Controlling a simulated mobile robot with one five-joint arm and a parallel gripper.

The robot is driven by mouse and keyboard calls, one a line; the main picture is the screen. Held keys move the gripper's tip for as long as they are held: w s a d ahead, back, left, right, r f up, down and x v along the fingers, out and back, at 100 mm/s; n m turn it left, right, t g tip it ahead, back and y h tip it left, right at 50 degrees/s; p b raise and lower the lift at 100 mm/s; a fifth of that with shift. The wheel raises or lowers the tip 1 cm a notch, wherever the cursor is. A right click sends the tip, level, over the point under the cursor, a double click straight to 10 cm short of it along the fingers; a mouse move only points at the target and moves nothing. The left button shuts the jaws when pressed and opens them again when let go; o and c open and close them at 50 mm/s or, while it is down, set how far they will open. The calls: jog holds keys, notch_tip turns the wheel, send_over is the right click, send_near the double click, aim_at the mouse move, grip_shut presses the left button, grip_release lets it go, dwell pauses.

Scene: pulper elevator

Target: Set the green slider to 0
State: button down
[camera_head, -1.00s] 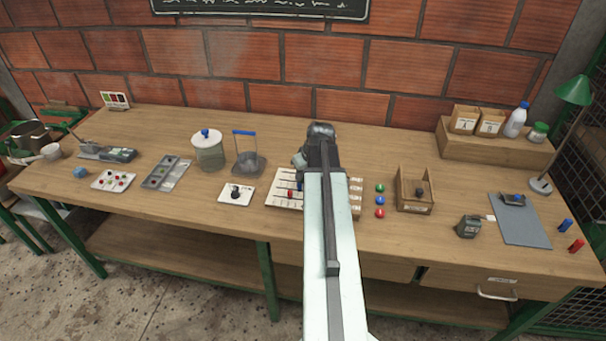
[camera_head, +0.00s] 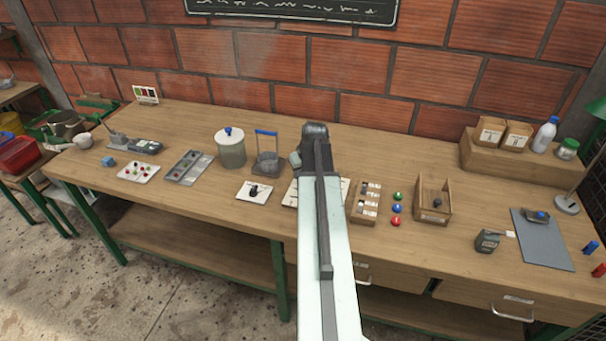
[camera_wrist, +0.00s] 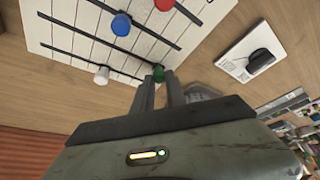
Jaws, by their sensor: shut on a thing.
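The slider board (camera_wrist: 60,45) is white with dark slots and shows in the wrist view at upper left. The green slider knob (camera_wrist: 158,73) is at the end of its slot nearest my gripper. My gripper (camera_wrist: 158,80) is shut on the green knob, its two fingers close together on it. A blue knob (camera_wrist: 121,24), a red knob (camera_wrist: 164,4) and a white knob (camera_wrist: 102,76) sit on other slots. In the head view my arm hides most of the board (camera_head: 291,194), and my gripper and the green knob are hidden there.
A white plate with a dark knob (camera_head: 254,191) lies left of the board. A wooden switch box (camera_head: 365,203) stands right of it, beside green, blue and red buttons (camera_head: 397,208). A wire-handled holder (camera_head: 267,158) and a lidded jar (camera_head: 230,150) stand behind left.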

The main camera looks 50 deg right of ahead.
jog(key=c, duration=1.4)
grip_release()
jog(key=shift+w+a, duration=0.2)
jog(key=shift+a, duration=0.2)
jog(key=shift+o, duration=0.2)
jog(key=shift+d, duration=0.15)
jog(key=shift+s, duration=0.15)
jog(key=p+v, duration=0.7)
jog(key=shift+s+r, duration=0.2)
jog(key=shift+r, duration=0.15)
